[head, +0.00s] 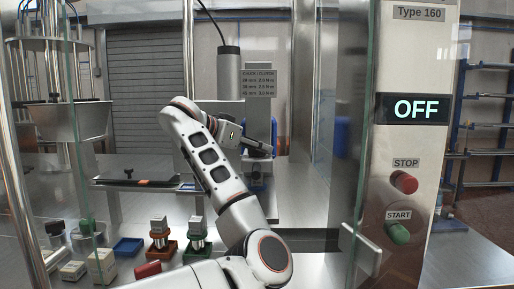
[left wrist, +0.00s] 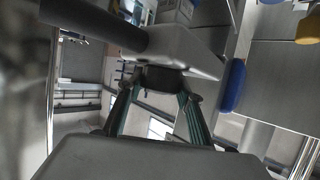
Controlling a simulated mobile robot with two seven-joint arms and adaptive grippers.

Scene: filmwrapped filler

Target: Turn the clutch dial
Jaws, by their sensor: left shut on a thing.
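My left gripper (head: 257,148) is at the grey capping head (head: 229,86), below a small label plate (head: 258,83) with clutch settings on it. In the left wrist view, the two fingers of my left gripper (left wrist: 162,92) are shut on a dark round knob, which looks like the clutch dial (left wrist: 163,76). The dial sits against the grey housing (left wrist: 185,52). In the head view the dial is hidden behind my gripper, and its setting cannot be read. My right gripper is not in view.
A panel on the right has a display (head: 411,109) reading OFF, a red STOP button (head: 404,183) and a green START button (head: 399,233). A glass pane (head: 352,120) stands beside it. Small coloured trays, such as a blue one (head: 129,247), lie at the lower left.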

